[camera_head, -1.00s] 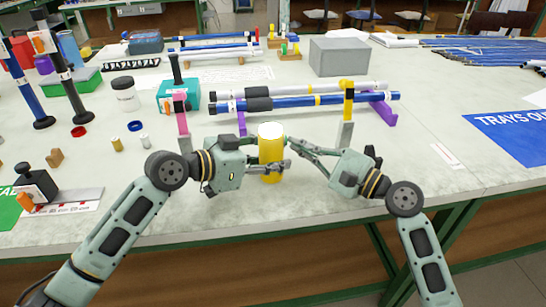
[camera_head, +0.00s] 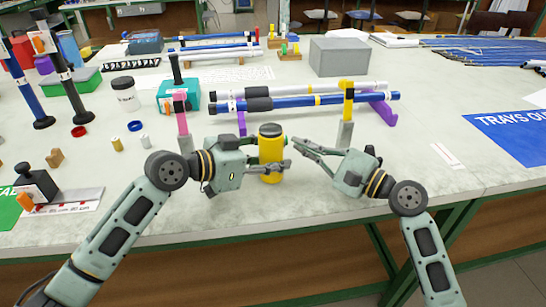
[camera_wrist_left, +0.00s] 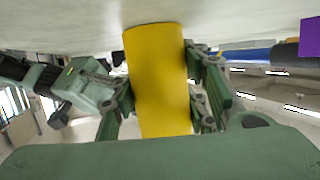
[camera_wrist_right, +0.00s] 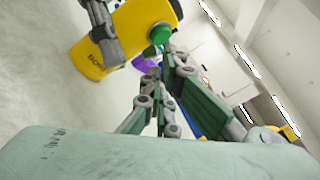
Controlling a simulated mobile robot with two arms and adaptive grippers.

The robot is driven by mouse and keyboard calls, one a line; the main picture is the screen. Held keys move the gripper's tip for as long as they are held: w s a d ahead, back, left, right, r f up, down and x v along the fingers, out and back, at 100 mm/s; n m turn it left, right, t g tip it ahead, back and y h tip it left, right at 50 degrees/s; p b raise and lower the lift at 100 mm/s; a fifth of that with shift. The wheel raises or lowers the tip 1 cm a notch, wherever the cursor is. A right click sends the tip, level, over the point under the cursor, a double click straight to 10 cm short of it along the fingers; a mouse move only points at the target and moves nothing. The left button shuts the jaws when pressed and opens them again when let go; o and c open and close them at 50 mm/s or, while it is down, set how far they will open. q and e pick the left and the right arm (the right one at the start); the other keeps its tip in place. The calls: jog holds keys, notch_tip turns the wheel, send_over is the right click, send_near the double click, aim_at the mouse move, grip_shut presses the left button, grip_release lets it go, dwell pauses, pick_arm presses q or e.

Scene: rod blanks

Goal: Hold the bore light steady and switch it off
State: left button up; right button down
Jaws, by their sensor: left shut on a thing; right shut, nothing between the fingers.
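The bore light is a yellow cylinder (camera_head: 270,160) with a dark top, standing upright near the table's front edge. Its top looks dark and unlit. My left gripper (camera_head: 284,166) is shut around its body; the left wrist view shows the yellow body (camera_wrist_left: 158,80) between the fingers. A green button (camera_wrist_right: 160,34) shows on its side in the right wrist view. My right gripper (camera_head: 296,146) is shut and empty, its fingertips just right of the light, close to the button. The right wrist view shows a small gap at the fingertips (camera_wrist_right: 158,60).
Behind the light, a blue rod (camera_head: 310,101) and a white rod (camera_head: 320,90) lie on a purple stand (camera_head: 383,110). Pink and yellow posts (camera_head: 347,105) stand near it. A blue sheet (camera_head: 515,135) lies at right. The tabletop right of my right gripper is mostly clear.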

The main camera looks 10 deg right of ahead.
jog(key=shift+s+d, duration=0.1)
jog(key=shift+d, duration=2.9)
pick_arm(q)
jog(key=o, duration=1.5)
jog(key=shift+a, duration=0.15)
